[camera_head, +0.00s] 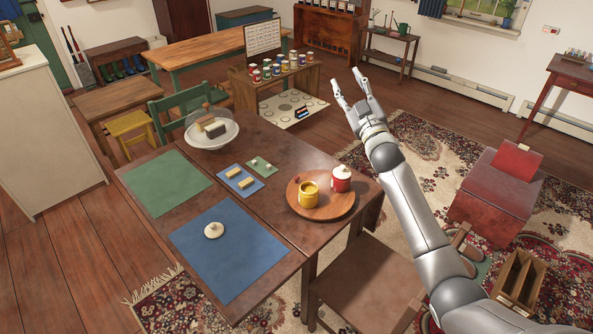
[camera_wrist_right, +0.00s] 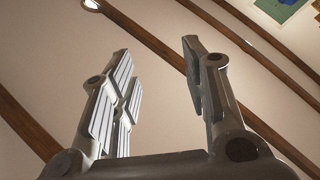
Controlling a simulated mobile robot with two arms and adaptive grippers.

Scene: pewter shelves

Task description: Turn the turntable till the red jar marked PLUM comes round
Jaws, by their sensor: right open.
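The turntable is a round wooden disc (camera_head: 320,212) on the dark table's right part. A red jar (camera_head: 341,181) with a pale front patch stands on its back right side; its lettering is too small to read. A yellow pot or mug (camera_head: 308,196) stands left of it, nearer the disc's middle. A small red bit (camera_head: 297,181) shows at the disc's left rim. My right gripper (camera_head: 345,78) is open and empty, raised beyond the table, well apart from the turntable. In the right wrist view its spread fingers (camera_wrist_right: 157,55) point at the ceiling. My left gripper is not seen.
The table (camera_head: 245,145) also bears a green mat (camera_head: 165,183), a blue mat (camera_head: 230,255) with a pale lid (camera_head: 213,230), small tiles and a glass dome (camera_head: 211,130). A chair (camera_head: 370,280) stands at the near right side. A low shelf (camera_head: 285,85) with several jars is behind.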

